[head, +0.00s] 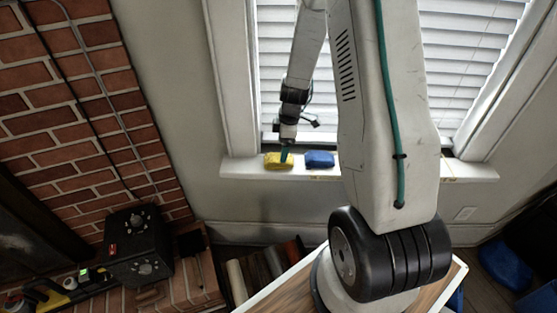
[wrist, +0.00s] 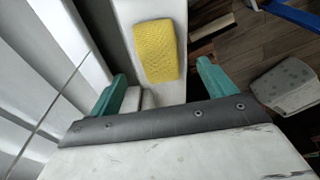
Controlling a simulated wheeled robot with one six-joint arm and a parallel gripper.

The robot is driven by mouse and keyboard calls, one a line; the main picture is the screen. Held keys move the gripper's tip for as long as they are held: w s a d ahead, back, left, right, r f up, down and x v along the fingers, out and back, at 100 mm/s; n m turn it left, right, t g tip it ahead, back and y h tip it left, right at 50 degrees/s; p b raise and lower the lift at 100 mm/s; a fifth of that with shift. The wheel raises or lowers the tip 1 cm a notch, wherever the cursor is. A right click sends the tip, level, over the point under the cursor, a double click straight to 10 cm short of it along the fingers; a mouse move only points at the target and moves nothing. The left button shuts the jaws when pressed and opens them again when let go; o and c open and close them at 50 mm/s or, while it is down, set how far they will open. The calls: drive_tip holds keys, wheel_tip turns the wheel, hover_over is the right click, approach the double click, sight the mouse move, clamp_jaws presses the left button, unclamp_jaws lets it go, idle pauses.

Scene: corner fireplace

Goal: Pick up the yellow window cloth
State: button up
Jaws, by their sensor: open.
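The yellow window cloth (head: 279,161) lies on the white window sill (head: 475,171), towards its left end. In the wrist view the cloth (wrist: 156,50) is a textured yellow rectangle lying beyond the fingertips, between their lines. My gripper (head: 287,153) is above the sill at the cloth in the head view. Its two green fingers show wide apart and empty in the wrist view (wrist: 160,78). I cannot tell the exact height of the fingers over the cloth.
A blue cloth (head: 319,159) lies on the sill just right of the yellow one. White blinds (head: 470,60) hang close behind the sill. A brick wall (head: 80,90) and a black box (head: 138,245) stand at the left. Blue items (head: 503,266) lie on the floor at right.

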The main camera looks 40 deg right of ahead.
sight(279, 157)
drive_tip(key=f, duration=0.3)
drive_tip(key=a+f, duration=0.1)
drive_tip(key=f, duration=0.1)
drive_tip(key=shift+w, duration=0.35)
drive_tip(key=c, duration=1.1)
drive_tip(key=shift+r, duration=0.2)
drive_tip(key=shift+r, duration=0.65)
drive_tip(key=shift+s+r, duration=0.15)
drive_tip(key=shift+r, duration=0.4)
drive_tip(key=shift+s+r, duration=0.15)
drive_tip(key=shift+r, duration=0.4)
drive_tip(key=s, duration=0.5)
drive_tip(key=s+a+r, duration=0.1)
drive_tip(key=s, duration=0.4)
drive_tip(key=s+a, duration=0.1)
drive_tip(key=s, duration=0.4)
drive_tip(key=shift+s+a+r, duration=0.15)
drive_tip(key=shift+a, duration=0.05)
drive_tip(key=shift+o, duration=0.6)
